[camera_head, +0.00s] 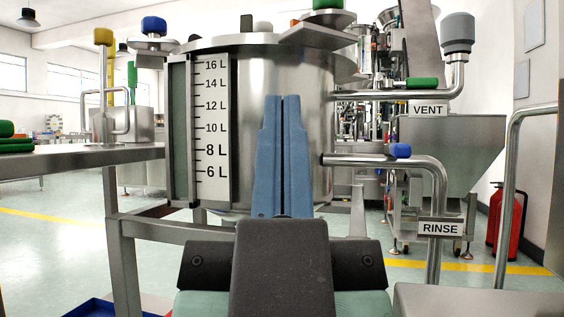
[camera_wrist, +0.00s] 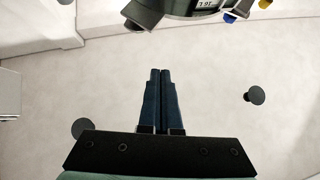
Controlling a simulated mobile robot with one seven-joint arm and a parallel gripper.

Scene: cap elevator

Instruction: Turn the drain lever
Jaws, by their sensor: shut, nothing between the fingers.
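My gripper (camera_head: 282,99) points up in front of the steel tank (camera_head: 315,80) in the head view, its two blue fingers pressed together and empty. No lever marked as drain can be made out. A green handle (camera_head: 423,82) sits on the pipe marked VENT. A blue handle (camera_head: 400,150) sits on the pipe marked RINSE, right of the fingers and apart from them.
A litre scale (camera_head: 212,130) runs down the tank's left side. A steel table (camera_head: 80,158) stands at left. A bent steel rail (camera_head: 515,150) rises at right, near a fire extinguisher (camera_head: 507,215). A blue tray (camera_head: 100,308) lies low at left.

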